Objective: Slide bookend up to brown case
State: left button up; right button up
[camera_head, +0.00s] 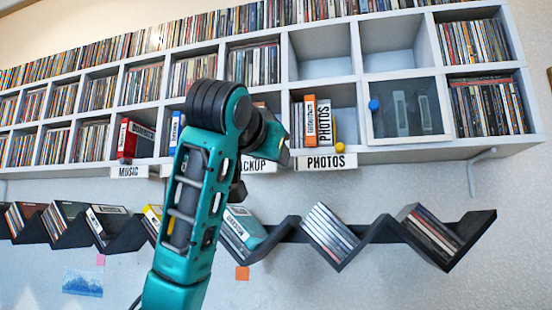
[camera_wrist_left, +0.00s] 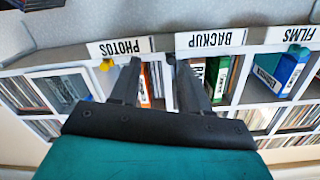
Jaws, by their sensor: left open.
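In the head view, the PHOTOS compartment holds an orange-brown case (camera_head: 310,121), the nearest match to a brown case, and a pale PHOTOS case (camera_head: 325,121). A yellow knob (camera_head: 340,147), perhaps on the bookend, stands low to their right; the bookend's body is not clear. The knob also shows in the wrist view (camera_wrist_left: 106,65). My left gripper (camera_wrist_left: 159,66) is open before the compartment, with the orange-brown case (camera_wrist_left: 143,88) and discs visible between its fingers. The knob lies outside the finger on the picture's left. My right gripper is not in view.
A glass-doored cubby with a blue knob (camera_head: 374,105) is right of the PHOTOS compartment. The PHOTOS label (camera_head: 325,162) hangs from the shelf edge. A red case (camera_head: 130,140) stands at left. A black zigzag rack (camera_head: 470,238) holds discs below.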

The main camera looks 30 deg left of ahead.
pick_arm(q)
notch_tip(320, 180, up, 3)
jog(key=s, duration=0.2)
jog(key=a+p+x, duration=0.1)
jog(key=p+x, duration=0.2)
jog(key=x, duration=1)
jog(key=shift+s+r, duration=0.2)
jog(key=shift+r, duration=0.3)
jog(key=shift+c, duration=0.4)
grip_shut()
